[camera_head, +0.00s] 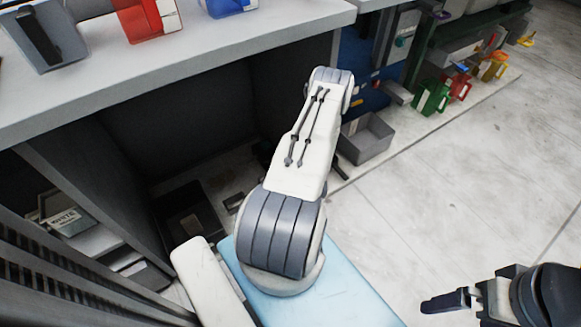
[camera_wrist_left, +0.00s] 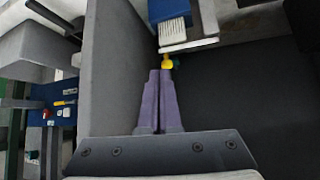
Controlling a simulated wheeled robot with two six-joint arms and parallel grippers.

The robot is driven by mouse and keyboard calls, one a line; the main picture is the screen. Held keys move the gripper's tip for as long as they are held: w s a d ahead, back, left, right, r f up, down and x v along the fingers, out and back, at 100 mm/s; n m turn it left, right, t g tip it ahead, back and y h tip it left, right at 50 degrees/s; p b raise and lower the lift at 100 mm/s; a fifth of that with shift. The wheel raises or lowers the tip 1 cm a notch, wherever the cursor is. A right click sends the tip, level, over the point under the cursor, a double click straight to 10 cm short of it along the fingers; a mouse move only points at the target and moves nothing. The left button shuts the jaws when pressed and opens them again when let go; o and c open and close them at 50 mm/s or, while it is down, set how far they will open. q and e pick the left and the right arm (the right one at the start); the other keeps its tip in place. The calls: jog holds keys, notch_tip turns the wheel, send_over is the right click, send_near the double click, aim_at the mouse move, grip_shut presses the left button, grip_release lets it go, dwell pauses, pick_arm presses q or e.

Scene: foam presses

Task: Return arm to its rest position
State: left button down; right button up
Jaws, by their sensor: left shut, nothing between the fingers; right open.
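My left arm (camera_head: 300,150), white with grey joint covers, reaches up the middle of the head view toward the dark opening under the counter. Its gripper is hidden there behind the arm. In the left wrist view my left gripper (camera_wrist_left: 160,74) shows two purplish-grey fingers pressed together with nothing between them. A small yellow piece (camera_wrist_left: 167,61) is just beyond the fingertips; I cannot tell whether they touch it. My right gripper (camera_head: 446,302) is at the lower right of the head view, over the floor. It is open and empty, and partly cut off by the frame.
A grey counter (camera_head: 130,95) with red, blue and grey bins spans the upper left. A grey open box (camera_head: 366,138) and several coloured bins stand right of the arm. The floor (camera_head: 440,210) at the right is clear. In the wrist view a grey panel (camera_wrist_left: 118,65) stands close left of the fingers.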

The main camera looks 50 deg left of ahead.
pick_arm(q)
jog(key=shift+p+v, duration=0.35)
jog(key=shift+v, duration=1.35)
jog(key=shift+w, duration=0.1)
